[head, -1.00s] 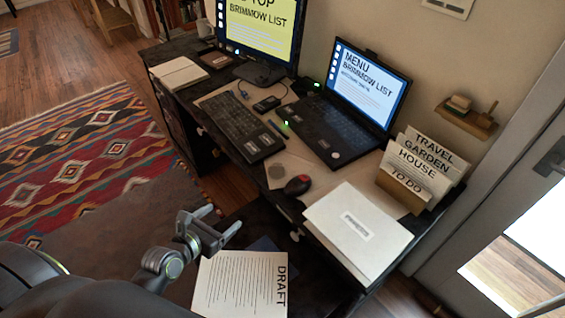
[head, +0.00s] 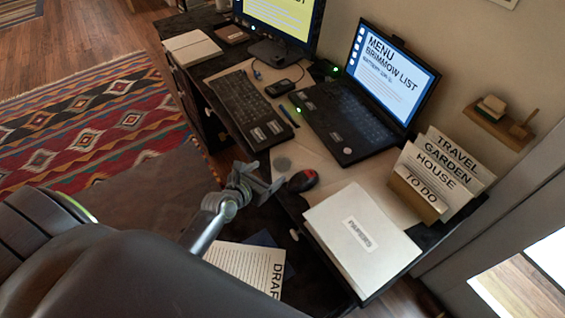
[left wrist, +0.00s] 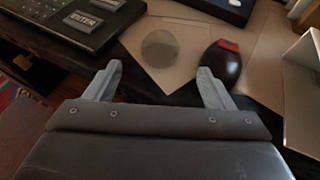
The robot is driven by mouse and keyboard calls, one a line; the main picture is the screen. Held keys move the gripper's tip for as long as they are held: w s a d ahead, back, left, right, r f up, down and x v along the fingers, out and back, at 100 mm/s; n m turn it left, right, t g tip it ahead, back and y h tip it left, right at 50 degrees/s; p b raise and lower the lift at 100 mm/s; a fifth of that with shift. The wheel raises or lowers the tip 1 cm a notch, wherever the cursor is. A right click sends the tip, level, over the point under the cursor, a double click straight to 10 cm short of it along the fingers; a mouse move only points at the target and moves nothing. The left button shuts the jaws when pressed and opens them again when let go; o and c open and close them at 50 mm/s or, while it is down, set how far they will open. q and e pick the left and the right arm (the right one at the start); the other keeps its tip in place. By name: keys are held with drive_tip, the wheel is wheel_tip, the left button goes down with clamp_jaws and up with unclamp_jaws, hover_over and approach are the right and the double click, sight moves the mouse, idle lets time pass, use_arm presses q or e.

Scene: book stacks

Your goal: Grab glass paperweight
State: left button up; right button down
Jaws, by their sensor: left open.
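The glass paperweight is a clear, greyish round disc (head: 282,163) lying flat on the tan desk mat near the desk's front edge. In the left wrist view the paperweight (left wrist: 160,48) lies beyond the fingertips, roughly centred between them and not touched. My left gripper (head: 268,179) is in front of the desk edge, just short of the paperweight. Its two fingers (left wrist: 159,72) are spread apart with nothing between them. My right gripper does not show.
A black and red mouse (head: 302,181) sits just right of the paperweight. A keyboard (head: 246,108), a pen (head: 288,116) and a laptop (head: 345,120) are beyond it. A white binder (head: 361,236) lies to the right. A draft sheet (head: 245,264) lies lower in front.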

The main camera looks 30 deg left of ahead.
sight(278, 164)
use_arm(q)
drive_tip(key=shift+w+d+f, duration=0.1)
drive_tip(key=shift+w+f, duration=0.25)
drive_tip(key=shift+w, duration=0.3)
drive_tip(key=shift+w+f, duration=0.1)
drive_tip(key=shift+w, duration=0.3)
drive_tip(key=b+x, duration=0.1)
drive_tip(key=x, duration=0.4)
drive_tip(key=shift+w+d, duration=0.1)
drive_tip(key=shift+w, duration=0.1)
drive_tip(key=shift+c, duration=0.6)
drive_tip(key=shift+r, duration=0.25)
drive_tip(key=c, duration=1.1)
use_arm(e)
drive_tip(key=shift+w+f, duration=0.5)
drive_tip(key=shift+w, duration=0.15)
